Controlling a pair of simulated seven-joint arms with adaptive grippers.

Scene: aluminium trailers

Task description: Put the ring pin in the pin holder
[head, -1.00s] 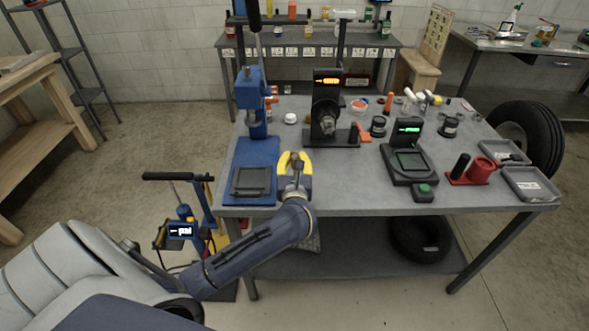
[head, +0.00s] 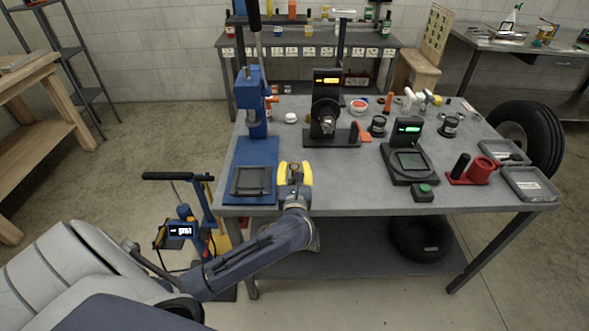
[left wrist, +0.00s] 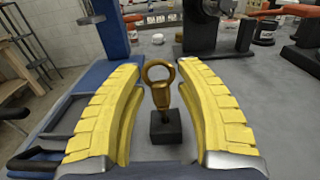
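A brass-coloured ring pin (left wrist: 160,85) stands upright in the left wrist view, its ring at the top. Its lower end meets a small black block (left wrist: 165,128) on the grey table; I cannot tell whether this block is the pin holder. My left gripper (head: 295,172) is at the table's front edge, right of the blue press base. The left wrist view shows its yellow fingers (left wrist: 160,72) open, one on each side of the ring pin, with gaps on both sides. In the head view the gripper hides the pin. My right gripper is not in view.
A blue press (head: 258,110) stands just left of the gripper. Behind it is a black device with an orange display (head: 327,82). A device with a green display (head: 408,132), a red holder (head: 477,172) and grey trays (head: 532,184) are to the right. The table (head: 345,185) is clear right of the gripper.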

